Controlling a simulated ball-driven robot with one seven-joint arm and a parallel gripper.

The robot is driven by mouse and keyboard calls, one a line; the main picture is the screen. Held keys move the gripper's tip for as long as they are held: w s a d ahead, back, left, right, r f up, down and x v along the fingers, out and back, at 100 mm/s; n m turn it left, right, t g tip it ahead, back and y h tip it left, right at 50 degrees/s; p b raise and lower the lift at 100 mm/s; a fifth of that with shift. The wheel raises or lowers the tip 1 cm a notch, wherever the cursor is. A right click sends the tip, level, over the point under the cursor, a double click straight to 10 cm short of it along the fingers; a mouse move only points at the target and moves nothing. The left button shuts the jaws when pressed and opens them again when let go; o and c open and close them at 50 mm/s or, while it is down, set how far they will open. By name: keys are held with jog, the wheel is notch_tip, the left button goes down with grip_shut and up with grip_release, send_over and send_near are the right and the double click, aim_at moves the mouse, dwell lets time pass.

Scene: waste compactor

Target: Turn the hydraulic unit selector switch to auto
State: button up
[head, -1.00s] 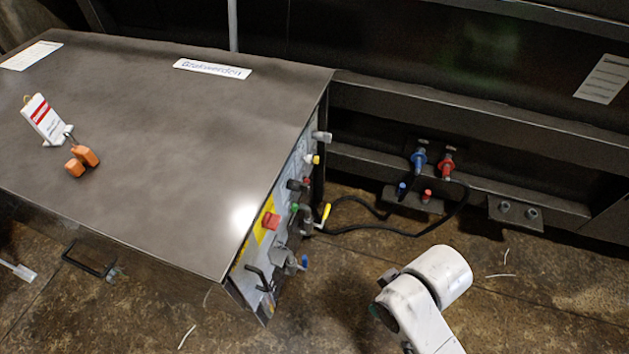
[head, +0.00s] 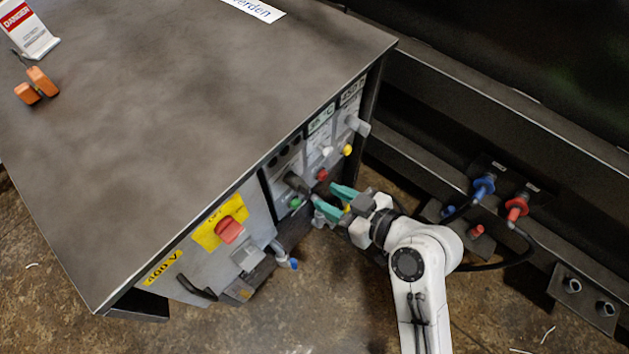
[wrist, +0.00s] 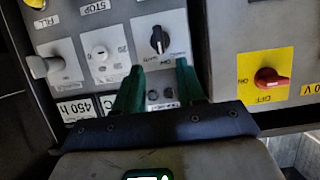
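A black selector switch (wrist: 159,40) sits on a light panel plate in the wrist view, with a pale pointer line and small lettering I cannot read surely. In the head view the black knob (head: 297,185) sticks out from the cabinet's side panel. My gripper (head: 335,199) is open beside this panel, its teal fingers pointing at the knob. In the wrist view its fingertips (wrist: 160,67) are spread, one to each side below the switch in the picture. They appear apart from it, with nothing between them.
A grey handle (wrist: 45,67), a white knob (wrist: 100,52) and a red rotary switch (wrist: 270,77) on yellow flank the selector. A green button (head: 296,203) and red button (head: 321,174) are close to the fingers. Blue (head: 484,187) and red hose couplings (head: 516,208) are at right.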

aim_at(306, 185)
jog(key=x, duration=0.8)
jog(key=shift+s, duration=0.1)
jog(key=c, duration=0.7)
jog(key=shift+d, duration=0.1)
jog(key=m, duration=0.1)
jog(key=m+g+y, duration=0.1)
jog(key=m, duration=0.1)
jog(key=shift+w+d+f+g+y, duration=0.2)
jog(key=shift+w+g+y, duration=0.1)
jog(key=shift+g, duration=0.1)
jog(key=shift+d+f+m+g+y, duration=0.15)
jog(key=shift+m+g+y, duration=0.45)
jog(key=shift+m, duration=0.9)
